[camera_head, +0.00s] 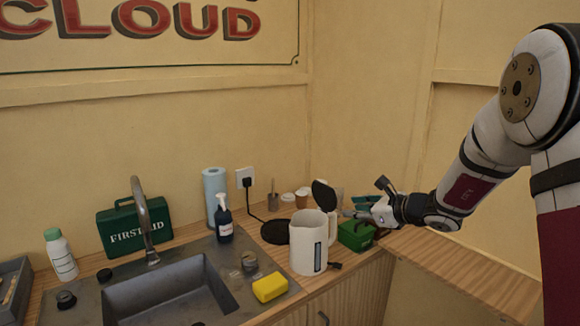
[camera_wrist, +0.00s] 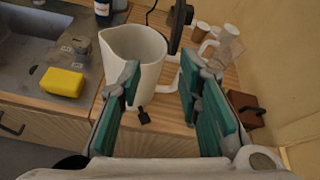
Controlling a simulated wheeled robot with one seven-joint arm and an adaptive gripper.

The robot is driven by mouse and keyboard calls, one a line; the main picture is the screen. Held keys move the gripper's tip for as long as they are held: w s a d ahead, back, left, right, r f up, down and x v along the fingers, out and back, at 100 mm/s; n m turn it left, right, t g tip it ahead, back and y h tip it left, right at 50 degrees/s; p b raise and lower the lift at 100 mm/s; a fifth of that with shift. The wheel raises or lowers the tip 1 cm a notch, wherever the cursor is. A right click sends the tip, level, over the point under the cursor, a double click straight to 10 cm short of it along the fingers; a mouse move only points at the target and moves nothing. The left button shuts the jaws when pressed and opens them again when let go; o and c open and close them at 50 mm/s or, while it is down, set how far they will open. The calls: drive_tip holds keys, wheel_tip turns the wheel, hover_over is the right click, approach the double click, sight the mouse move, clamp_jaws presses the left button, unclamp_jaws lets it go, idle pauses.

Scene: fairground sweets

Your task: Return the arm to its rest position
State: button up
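My gripper (camera_wrist: 160,72) is open, its two teal fingers apart with nothing held between them. In the head view my gripper (camera_head: 362,207) is at the end of my outstretched arm, above the wooden counter and just right of the white kettle (camera_head: 308,246). The kettle stands upright with its dark lid raised. In the wrist view the kettle (camera_wrist: 130,48) lies beyond the fingers, and its handle (camera_wrist: 172,72) shows near the right fingertip. I cannot tell whether that finger touches it.
A green boxy shape (camera_head: 355,236) shows below my gripper. A sink (camera_head: 170,291), yellow sponge (camera_head: 269,287), spray bottle (camera_head: 223,220), paper roll (camera_head: 214,195) and first-aid box (camera_head: 122,229) are to the left. Several cups (camera_head: 302,196) stand behind the kettle. The counter's right part (camera_head: 460,266) is clear.

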drive_tip(key=s+a+r+n+g+b, duration=0.2)
drive_tip(key=s+a+r+n+g, duration=0.15)
drive_tip(key=s+n, duration=0.45)
drive_tip(key=s+a+r+n+g+b, duration=0.2)
drive_tip(key=s+a+n, duration=0.35)
drive_tip(key=s, duration=0.45)
drive_tip(key=s+d+f+n+h+b, duration=0.2)
drive_tip(key=s+d+f+n+h, duration=0.1)
drive_tip(key=s, duration=0.6)
drive_tip(key=s+d+f+n+h+b, duration=0.2)
drive_tip(key=s+d+f+n+h, duration=0.1)
drive_tip(key=s+d+n, duration=0.4)
drive_tip(key=shift+s+d+f+n+h+b, duration=0.15)
drive_tip(key=shift+s+d+n+h+b, duration=0.2)
drive_tip(key=shift+s+n+h, duration=0.75)
drive_tip(key=shift+w+g+y, duration=0.15)
drive_tip(key=shift+g+y, duration=0.1)
drive_tip(key=shift+y, duration=0.05)
